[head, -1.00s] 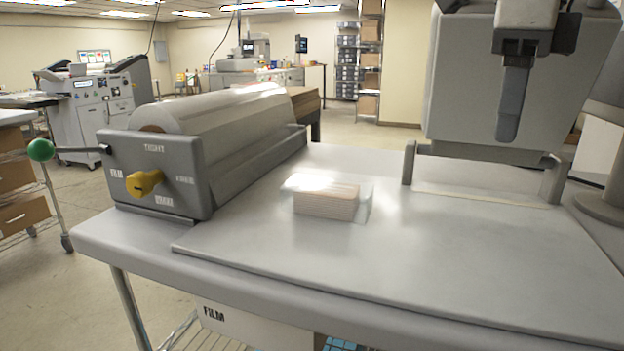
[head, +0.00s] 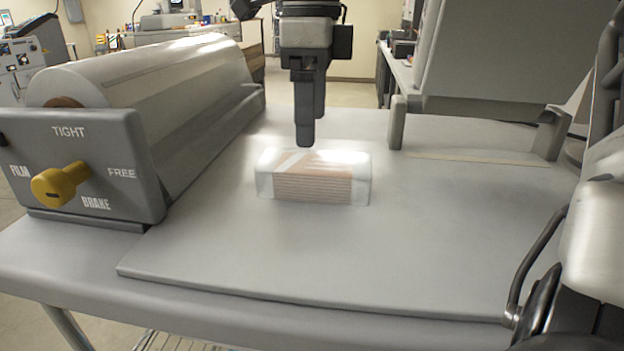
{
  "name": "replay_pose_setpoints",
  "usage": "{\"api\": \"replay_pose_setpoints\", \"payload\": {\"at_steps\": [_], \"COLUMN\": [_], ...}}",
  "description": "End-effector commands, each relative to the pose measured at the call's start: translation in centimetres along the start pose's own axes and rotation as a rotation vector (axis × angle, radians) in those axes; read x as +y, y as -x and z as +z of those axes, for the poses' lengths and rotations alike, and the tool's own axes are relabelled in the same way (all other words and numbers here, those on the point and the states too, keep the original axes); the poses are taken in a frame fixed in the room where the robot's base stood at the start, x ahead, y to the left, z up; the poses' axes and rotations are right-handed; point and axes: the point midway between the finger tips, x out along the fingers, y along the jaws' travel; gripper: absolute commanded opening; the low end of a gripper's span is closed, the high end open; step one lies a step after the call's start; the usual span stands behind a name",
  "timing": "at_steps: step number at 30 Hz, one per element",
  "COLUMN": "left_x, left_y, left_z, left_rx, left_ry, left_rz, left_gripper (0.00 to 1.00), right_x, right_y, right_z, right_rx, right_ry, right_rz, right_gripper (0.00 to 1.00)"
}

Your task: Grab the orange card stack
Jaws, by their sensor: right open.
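The orange card stack (head: 312,188) lies on the grey work surface near the middle of the head view. It looks pale orange-brown with layered edges, inside a clear, shiny film or block. My right gripper (head: 308,138) hangs from above with its fingers pointing down, just over or behind the far edge of the stack. Its fingers are seen nearly edge-on, one overlapping the other, and it is open with nothing in it. Whether the fingertips touch the clear wrap cannot be told. My left gripper is not in view.
A film roll (head: 150,80) in a grey housing with a yellow brake knob (head: 60,184) stands left of the stack. A grey machine head on posts (head: 397,122) stands at the back right. The mat (head: 400,255) in front of the stack is clear.

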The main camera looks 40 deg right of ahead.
Motion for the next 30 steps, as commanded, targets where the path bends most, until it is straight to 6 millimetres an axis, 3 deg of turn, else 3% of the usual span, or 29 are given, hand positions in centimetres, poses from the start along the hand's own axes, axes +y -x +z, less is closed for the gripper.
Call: {"api": "replay_pose_setpoints", "payload": {"at_steps": [3,10,18,27,30], "left_x": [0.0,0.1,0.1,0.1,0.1], "left_y": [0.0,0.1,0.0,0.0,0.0], "left_z": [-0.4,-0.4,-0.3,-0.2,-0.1], "left_rx": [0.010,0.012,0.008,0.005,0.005], "left_ry": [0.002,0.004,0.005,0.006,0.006], "left_rz": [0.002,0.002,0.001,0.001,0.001], "left_gripper": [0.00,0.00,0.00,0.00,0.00], "right_x": [0.0,0.1,0.4,0.4,0.4], "right_y": [-1.7,-3.2,-7.0,-7.5,-7.5], "right_z": [0.0,-0.2,-0.5,-0.5,-0.5], "right_rx": [0.001,0.002,0.001,-0.001,0.000], "right_ry": [-0.001,0.000,-0.001,-0.001,-0.001], "right_rz": [0.002,0.003,0.002,0.000,0.000], "right_gripper": [0.80,0.80,0.80,0.80,0.55]}}
